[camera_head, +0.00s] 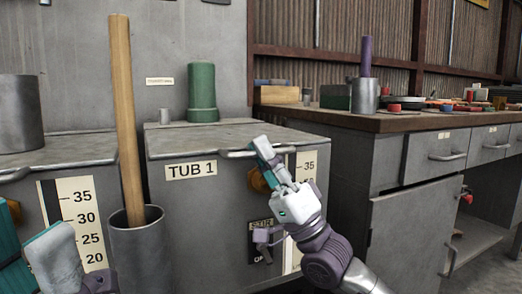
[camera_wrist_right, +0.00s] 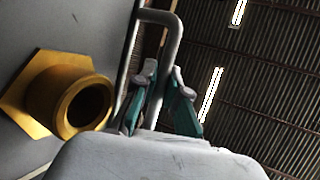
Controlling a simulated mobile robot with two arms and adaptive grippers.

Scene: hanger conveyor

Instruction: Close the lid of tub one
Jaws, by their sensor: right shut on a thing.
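Tub one (camera_head: 205,215) is the grey metal box labelled "TUB 1" in the middle of the head view. Its lid (camera_head: 175,142) lies flat on top, with no visible gap at the front. A bar handle (camera_head: 232,153) runs along the lid's front edge. My right gripper (camera_head: 262,148) is shut on the handle near its right end. In the right wrist view the handle (camera_wrist_right: 130,60) passes between the teal fingers. My left gripper (camera_head: 35,240) is partly in view at the lower left; its finger opening cannot be made out.
A green cylinder (camera_head: 202,90) stands on or behind the lid's back. A wooden pole (camera_head: 122,120) leans in a grey holder (camera_head: 138,245) left of the tub. Another tub (camera_head: 75,152) is at left. A cluttered workbench (camera_head: 390,122) stands at right. A yellow spout (camera_wrist_right: 75,95) is near my right gripper.

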